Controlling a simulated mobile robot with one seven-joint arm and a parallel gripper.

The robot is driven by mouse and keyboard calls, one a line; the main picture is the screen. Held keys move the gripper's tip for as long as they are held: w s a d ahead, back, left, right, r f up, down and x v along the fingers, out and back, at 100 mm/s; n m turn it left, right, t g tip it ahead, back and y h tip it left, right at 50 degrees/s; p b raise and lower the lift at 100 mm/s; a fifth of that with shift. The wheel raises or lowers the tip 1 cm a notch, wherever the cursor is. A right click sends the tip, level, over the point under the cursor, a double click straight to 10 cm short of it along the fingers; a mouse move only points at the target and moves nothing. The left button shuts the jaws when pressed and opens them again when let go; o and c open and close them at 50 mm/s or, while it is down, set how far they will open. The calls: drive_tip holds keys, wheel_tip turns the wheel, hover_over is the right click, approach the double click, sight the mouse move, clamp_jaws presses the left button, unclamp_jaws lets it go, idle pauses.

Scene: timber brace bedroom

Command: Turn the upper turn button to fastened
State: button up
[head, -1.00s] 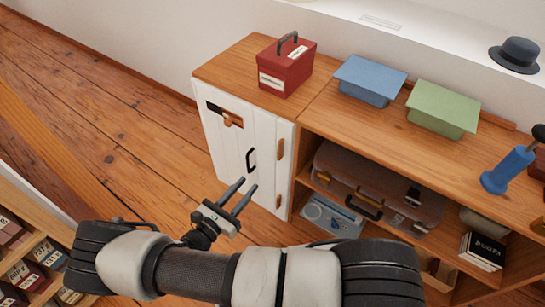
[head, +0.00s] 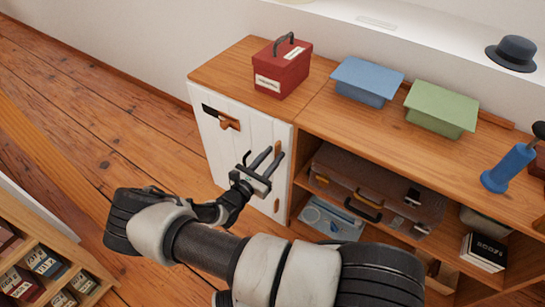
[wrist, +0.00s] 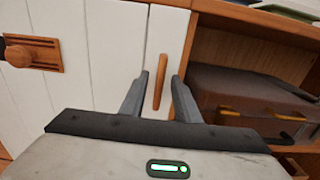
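The upper turn button (head: 278,147) is a slim wooden bar near the right edge of the white cabinet front. In the wrist view the upper turn button (wrist: 160,84) stands nearly upright on the narrow white strip right of the door seam. My gripper (head: 269,157) is in front of it, fingers pointing at the cabinet. In the wrist view my gripper (wrist: 161,77) is open, one finger on each side of the bar, with gaps visible; I cannot tell contact. The white door (head: 212,145) looks closed. A lower turn button (head: 276,205) is also upright.
A wooden latch with a knob (wrist: 35,52) is on the door's upper left. Right of the cabinet, an open shelf holds a brown case (head: 375,185). A red box (head: 282,70) and blue box (head: 366,80) stand on top.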

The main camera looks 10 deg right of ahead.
clamp_jaws()
drive_tip(key=shift+w+n, duration=0.1)
drive_tip(key=shift+n, duration=0.3)
drive_tip(key=n, duration=0.5)
drive_tip(key=n+b, duration=0.1)
drive_tip(key=n, duration=0.5)
drive_tip(key=f+n, duration=0.1)
drive_tip(key=n, duration=0.4)
drive_tip(key=shift+w+a+n+b, duration=0.3)
drive_tip(key=shift+n+b, duration=0.1)
idle(0.5)
